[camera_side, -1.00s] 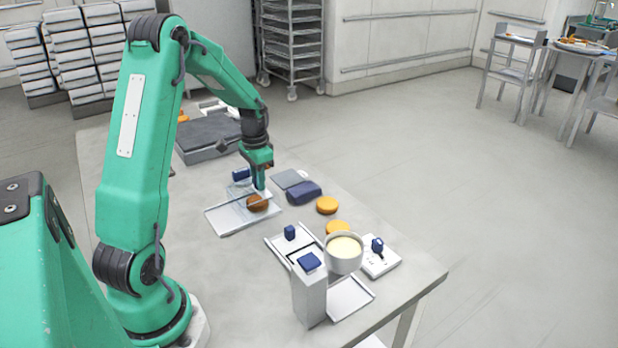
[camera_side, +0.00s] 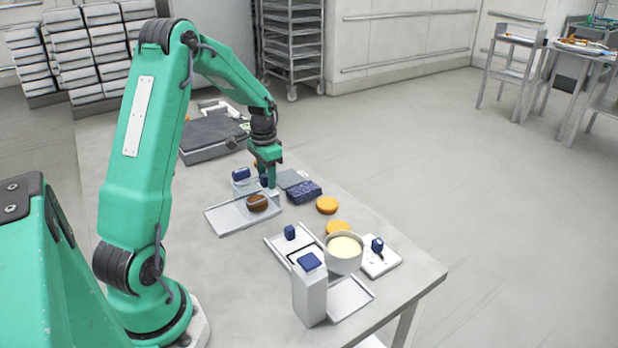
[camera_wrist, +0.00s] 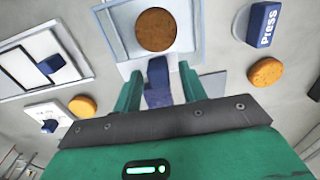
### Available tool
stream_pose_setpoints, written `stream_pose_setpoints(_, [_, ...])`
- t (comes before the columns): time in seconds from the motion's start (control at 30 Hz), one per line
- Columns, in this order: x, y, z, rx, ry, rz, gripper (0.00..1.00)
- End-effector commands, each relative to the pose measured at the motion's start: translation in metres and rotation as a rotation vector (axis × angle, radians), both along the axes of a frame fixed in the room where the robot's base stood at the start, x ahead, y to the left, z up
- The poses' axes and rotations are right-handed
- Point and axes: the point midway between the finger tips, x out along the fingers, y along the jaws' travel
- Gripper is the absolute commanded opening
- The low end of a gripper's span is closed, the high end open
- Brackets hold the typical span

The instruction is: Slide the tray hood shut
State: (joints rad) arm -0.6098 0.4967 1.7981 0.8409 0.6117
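The tray (camera_side: 222,218) with a clear hood (camera_side: 247,192) sits mid-table in the side view, a brown round (camera_side: 257,203) in it. The round shows at the top of the wrist view (camera_wrist: 156,30), inside the tray's pale rim (camera_wrist: 128,66). A blue knob (camera_side: 263,181) stands at the hood's edge; it also shows in the wrist view (camera_wrist: 157,71). My gripper (camera_side: 271,189) is low beside the knob. In the wrist view its two green fingers (camera_wrist: 160,88) are apart on either side of the knob, with gaps showing. The clear hood's exact edges are hard to see.
A second tray with a blue knob (camera_side: 290,232), a bowl (camera_side: 344,252) and a white box (camera_side: 309,290) stand nearer.

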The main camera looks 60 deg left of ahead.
Motion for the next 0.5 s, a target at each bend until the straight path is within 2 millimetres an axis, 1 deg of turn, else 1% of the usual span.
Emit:
stream_pose_setpoints(0.27, [-0.002,0.0,0.001,-0.002,0.003,0.001,0.42])
stream_pose_setpoints(0.37, [-0.002,0.0,0.006,-0.002,0.002,0.002,0.42])
stream_pose_setpoints(0.5, [-0.001,0.0,0.018,-0.001,0.001,0.002,0.42])
